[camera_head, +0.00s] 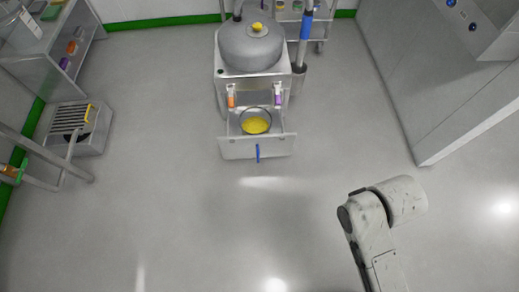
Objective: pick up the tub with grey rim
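A round tub with a grey rim (256,124) and yellow contents sits in an open drawer (237,149) at the front of a metal cabinet. The drawer has a blue handle (258,153) on its front. My white arm shows at the lower right, well apart from the drawer. My gripper itself is not visible, so its opening cannot be seen.
A grey domed vessel (250,48) with a yellow knob tops the cabinet. A low slatted metal unit (70,120) and a rail frame stand at left. A large grey cabinet (410,70) stands at right. The floor before the drawer is clear.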

